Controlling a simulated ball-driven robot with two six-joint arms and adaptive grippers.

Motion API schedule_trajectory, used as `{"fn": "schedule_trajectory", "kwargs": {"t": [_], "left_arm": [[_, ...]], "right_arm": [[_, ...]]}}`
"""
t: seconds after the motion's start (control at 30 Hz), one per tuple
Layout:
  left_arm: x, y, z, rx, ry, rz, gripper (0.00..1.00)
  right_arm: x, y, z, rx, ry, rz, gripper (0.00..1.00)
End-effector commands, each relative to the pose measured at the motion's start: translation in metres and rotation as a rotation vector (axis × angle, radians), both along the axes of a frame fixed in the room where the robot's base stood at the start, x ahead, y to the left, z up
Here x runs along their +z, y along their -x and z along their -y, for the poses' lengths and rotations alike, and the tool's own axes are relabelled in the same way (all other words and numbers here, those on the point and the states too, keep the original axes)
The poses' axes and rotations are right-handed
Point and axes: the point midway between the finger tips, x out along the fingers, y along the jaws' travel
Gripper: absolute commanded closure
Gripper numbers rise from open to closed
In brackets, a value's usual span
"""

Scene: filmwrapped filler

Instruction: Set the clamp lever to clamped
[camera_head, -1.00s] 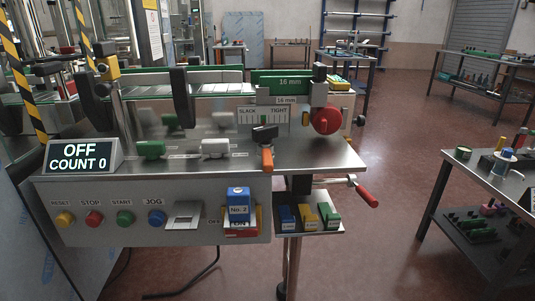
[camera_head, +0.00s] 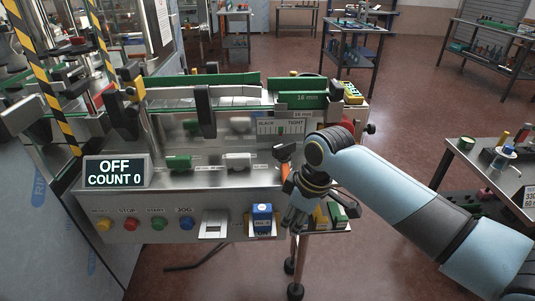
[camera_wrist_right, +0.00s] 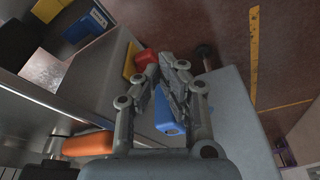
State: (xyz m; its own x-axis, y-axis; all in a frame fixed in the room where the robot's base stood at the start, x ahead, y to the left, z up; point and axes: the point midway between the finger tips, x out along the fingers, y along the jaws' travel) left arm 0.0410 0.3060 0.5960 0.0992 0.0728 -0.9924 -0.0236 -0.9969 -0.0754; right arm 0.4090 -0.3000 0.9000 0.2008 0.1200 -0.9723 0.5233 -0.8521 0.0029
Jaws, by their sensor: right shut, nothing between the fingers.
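The clamp lever with its orange handle (camera_head: 285,170) and black head stands on the steel deck of the machine. The handle points toward the front edge, and its lower part is hidden behind my right gripper (camera_head: 294,222). An orange handle (camera_wrist_right: 88,143) also shows at the left of the right wrist view. The right gripper (camera_wrist_right: 166,66) is shut and empty, pointing down in front of the deck, beside the lever and apart from it. A SLACK–TIGHT scale (camera_head: 281,128) is behind the lever. My left gripper is not in view.
The display (camera_head: 115,171) reads OFF and COUNT 0. Green bin (camera_head: 338,214) sits at the gripper's right.

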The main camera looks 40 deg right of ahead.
Motion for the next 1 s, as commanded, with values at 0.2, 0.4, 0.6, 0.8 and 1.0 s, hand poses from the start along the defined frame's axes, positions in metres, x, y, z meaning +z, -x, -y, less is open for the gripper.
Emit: {"fn": "schedule_trajectory", "kwargs": {"t": [0.2, 0.4, 0.6, 0.8, 1.0], "left_arm": [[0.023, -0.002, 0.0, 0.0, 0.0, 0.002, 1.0], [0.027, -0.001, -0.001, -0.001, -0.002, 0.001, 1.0], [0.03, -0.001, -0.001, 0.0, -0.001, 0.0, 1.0], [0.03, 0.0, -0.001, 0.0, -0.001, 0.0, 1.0], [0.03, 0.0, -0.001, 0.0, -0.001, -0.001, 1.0]], "right_arm": [[0.093, -0.023, -0.007, 0.173, -0.007, 0.026, 1.0], [0.129, -0.065, 0.002, 0.334, -0.04, 0.044, 1.0], [0.16, -0.091, 0.009, 0.449, -0.068, 0.065, 1.0], [0.166, -0.095, 0.01, 0.474, -0.075, 0.07, 1.0], [0.165, -0.094, 0.009, 0.472, -0.075, 0.069, 1.0]]}}
